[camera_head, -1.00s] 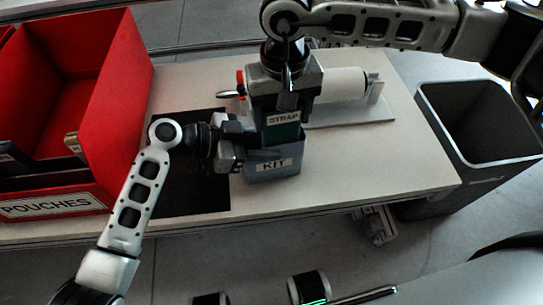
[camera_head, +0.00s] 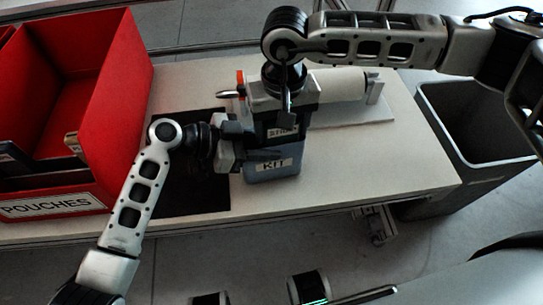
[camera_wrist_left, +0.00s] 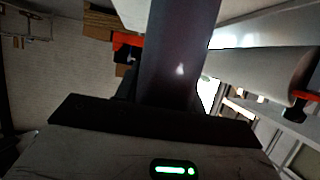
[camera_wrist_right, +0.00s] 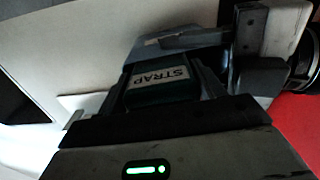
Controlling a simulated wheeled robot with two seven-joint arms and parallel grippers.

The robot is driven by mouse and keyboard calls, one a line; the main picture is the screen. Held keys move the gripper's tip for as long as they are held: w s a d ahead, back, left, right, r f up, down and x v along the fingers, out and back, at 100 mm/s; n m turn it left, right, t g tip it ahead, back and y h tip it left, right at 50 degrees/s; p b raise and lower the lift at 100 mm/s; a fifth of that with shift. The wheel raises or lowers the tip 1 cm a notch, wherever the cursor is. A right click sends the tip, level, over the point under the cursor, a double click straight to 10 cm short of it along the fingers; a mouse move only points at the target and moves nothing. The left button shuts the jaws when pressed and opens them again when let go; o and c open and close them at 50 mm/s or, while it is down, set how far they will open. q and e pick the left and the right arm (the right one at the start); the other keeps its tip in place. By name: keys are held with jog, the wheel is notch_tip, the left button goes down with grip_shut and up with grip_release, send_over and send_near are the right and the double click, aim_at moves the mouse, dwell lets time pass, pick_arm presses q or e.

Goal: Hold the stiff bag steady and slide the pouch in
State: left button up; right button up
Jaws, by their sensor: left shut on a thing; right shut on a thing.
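The stiff bag (camera_head: 274,173) is grey-blue with a KIT label and stands upright on the table. My left gripper (camera_head: 244,150) is shut on the bag's left side near its rim. My right gripper (camera_head: 284,120) is above the bag, pointing down, shut on the dark green pouch. The pouch, with its STRAP label, shows in the right wrist view (camera_wrist_right: 160,88). In the head view the pouch's lower part is hidden inside the bag, and my right gripper covers most of its top.
A red bin (camera_head: 118,90) labelled POUCHES stands at the left. A dark mat (camera_head: 190,195) lies left of the bag. A white roll on a holder (camera_head: 340,84) is behind it. A grey open bin (camera_head: 480,120) stands off the table at the right.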

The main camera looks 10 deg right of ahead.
jog(key=o, duration=1.1)
notch_tip(320, 180, up, 12)
jog(key=shift+r, duration=0.1)
pick_arm(q)
jog(key=o, duration=1.1)
